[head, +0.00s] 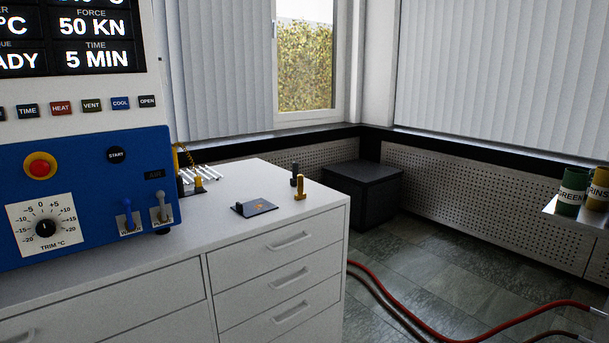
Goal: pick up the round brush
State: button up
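I cannot make out a round brush for certain. Near the back right corner of the white counter (232,235) stand two small upright pieces, a dark one (294,172) and a yellow one (300,188). They are too small to tell what they are. A flat dark plate (262,207) with an orange mark lies in front of them, with a small dark knob (239,208) at its left end. My gripper is not in view.
A blue and white press (90,190) stands on the counter's left, beside a small rack (190,187). A green can (571,195) and a yellow can (597,193) stand on a shelf (578,215) at right. Red hoses (400,300) cross the floor. A dark box (363,190) stands behind.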

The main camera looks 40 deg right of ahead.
aim_at(295, 165)
jog(key=i+l, duration=0.15)
jog(key=l, duration=0.25)
jog(key=i+l+z, duration=0.1)
jog(key=l, duration=0.3)
jog(key=i+l+z, duration=0.1)
jog(key=l, duration=0.3)
jog(key=i+l, duration=0.25)
jog(key=l, duration=0.15)
jog(key=i+l+z, duration=0.1)
jog(key=l, duration=0.3)
jog(key=i+l, duration=0.2)
jog(key=l, duration=0.15)
jog(key=i+l, duration=0.3)
jog(key=i, duration=0.15)
jog(key=i+l+z, duration=0.15)
jog(key=i+l, duration=0.45)
jog(key=i, duration=0.35)
jog(key=z, duration=0.05)
